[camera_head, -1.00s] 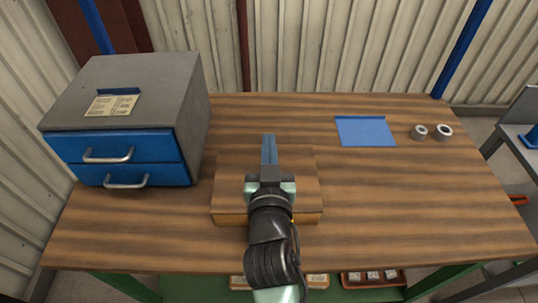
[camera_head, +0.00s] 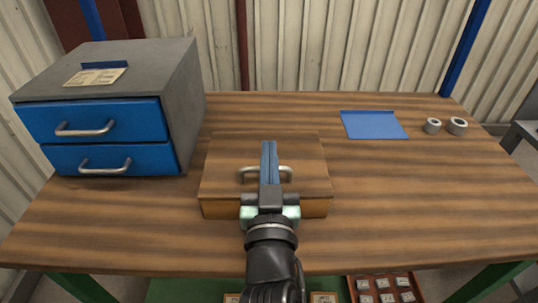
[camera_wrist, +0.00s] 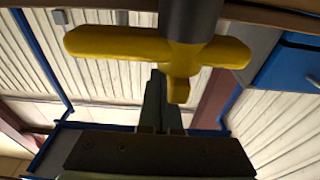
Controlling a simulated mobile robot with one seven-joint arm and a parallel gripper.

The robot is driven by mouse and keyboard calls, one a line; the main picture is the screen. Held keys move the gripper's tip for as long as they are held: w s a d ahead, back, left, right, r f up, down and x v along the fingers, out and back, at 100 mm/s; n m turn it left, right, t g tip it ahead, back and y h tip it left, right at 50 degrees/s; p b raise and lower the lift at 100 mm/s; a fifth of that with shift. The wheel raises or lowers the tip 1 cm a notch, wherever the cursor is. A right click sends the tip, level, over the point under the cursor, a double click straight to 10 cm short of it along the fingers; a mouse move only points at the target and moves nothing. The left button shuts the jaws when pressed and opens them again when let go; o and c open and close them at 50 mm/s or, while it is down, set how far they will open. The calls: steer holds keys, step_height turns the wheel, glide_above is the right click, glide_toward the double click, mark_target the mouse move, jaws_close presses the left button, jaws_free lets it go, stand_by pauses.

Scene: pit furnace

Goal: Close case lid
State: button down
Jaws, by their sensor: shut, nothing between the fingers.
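The wooden case (camera_head: 225,160) lies on the workbench in the middle of the head view. Its lid appears flat and down on the box; I cannot tell whether a thin gap is left at the front edge. A pale metal handle (camera_head: 284,173) is on the lid's top. My gripper (camera_head: 269,145) is shut and empty, its blue fingers pointing away across the lid and hiding the middle of the handle. I cannot tell its height above the lid. In the wrist view my gripper (camera_wrist: 157,78) points toward the walls, and the case is not seen.
A grey cabinet (camera_head: 150,75) with two blue drawers stands left of the case. The bench (camera_head: 420,200) is clear right of the case. An unclear yellow part (camera_wrist: 120,42) crosses the wrist view.

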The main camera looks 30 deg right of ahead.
steer(key=shift+s+a+f+b, duration=0.1)
steer(key=shift+s+f+b, duration=0.05)
steer(key=shift+f+b, duration=0.25)
steer(key=shift+s+a+f+b, duration=0.15)
steer(key=shift+f+b, duration=0.1)
steer(key=shift+f, duration=0.15)
steer(key=shift+r, duration=0.1)
